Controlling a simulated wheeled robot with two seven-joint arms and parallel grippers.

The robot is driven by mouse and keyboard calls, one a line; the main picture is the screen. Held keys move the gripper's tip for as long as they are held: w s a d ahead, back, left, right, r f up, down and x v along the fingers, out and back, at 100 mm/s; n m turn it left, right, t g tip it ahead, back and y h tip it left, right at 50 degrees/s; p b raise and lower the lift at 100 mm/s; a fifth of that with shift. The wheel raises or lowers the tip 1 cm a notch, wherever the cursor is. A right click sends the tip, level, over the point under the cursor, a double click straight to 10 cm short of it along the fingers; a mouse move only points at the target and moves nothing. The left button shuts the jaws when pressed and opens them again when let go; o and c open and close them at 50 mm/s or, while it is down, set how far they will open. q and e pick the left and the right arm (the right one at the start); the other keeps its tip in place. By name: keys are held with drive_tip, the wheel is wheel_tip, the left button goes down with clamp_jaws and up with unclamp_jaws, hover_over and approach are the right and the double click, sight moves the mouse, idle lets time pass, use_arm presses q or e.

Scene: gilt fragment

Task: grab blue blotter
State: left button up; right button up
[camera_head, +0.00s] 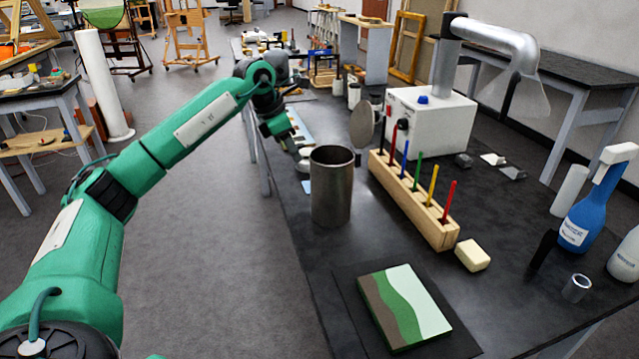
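My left gripper (287,141) is at the end of the green arm, over the left edge of the dark table, behind a metal canister (331,190). Its fingers are small and dark, so I cannot tell whether they are open or shut. A pale blue flat piece (299,130) lies on the table just right of the gripper and is partly hidden by it. A small pale blue patch (306,186) shows left of the canister. I cannot tell which of these, if either, is the blue blotter. My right gripper is not in view.
A wooden rack (412,203) with several coloured sticks stands right of the canister. A white box (432,122) stands behind it. A painted panel (405,306) lies at the front. A blue bottle (581,218) stands at right. Open floor lies left of the table.

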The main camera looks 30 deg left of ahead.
use_arm(q)
drive_tip(key=x, duration=1.1)
drive_tip(key=shift+d+f, duration=0.1)
drive_tip(key=shift+d, duration=0.1)
drive_tip(key=shift+s, duration=0.1)
clamp_jaws()
